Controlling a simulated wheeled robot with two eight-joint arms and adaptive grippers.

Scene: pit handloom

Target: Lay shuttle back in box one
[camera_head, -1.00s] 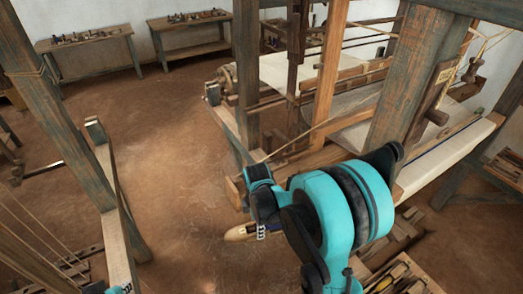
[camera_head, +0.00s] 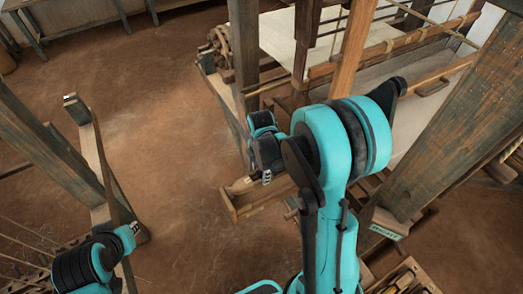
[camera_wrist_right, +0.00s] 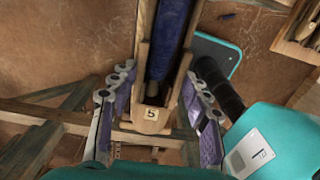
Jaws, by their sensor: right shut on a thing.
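In the head view the shuttle's pale wooden tip (camera_head: 241,186) sticks out left of my right gripper (camera_head: 266,178), which hides the rest. A wooden box-like tray (camera_head: 230,206), seemingly a shuttle box at the loom's end, lies just below; I cannot tell whether they touch. My left gripper (camera_head: 134,228) shows only in small part at lower left.
A loom post (camera_head: 243,60) and the loom frame with pale cloth stand behind my right arm. A thick slanted post (camera_head: 455,120) stands at right. A wooden frame (camera_head: 95,165) is at left. A tool crate (camera_head: 408,278) sits at lower right. Open floor lies between.

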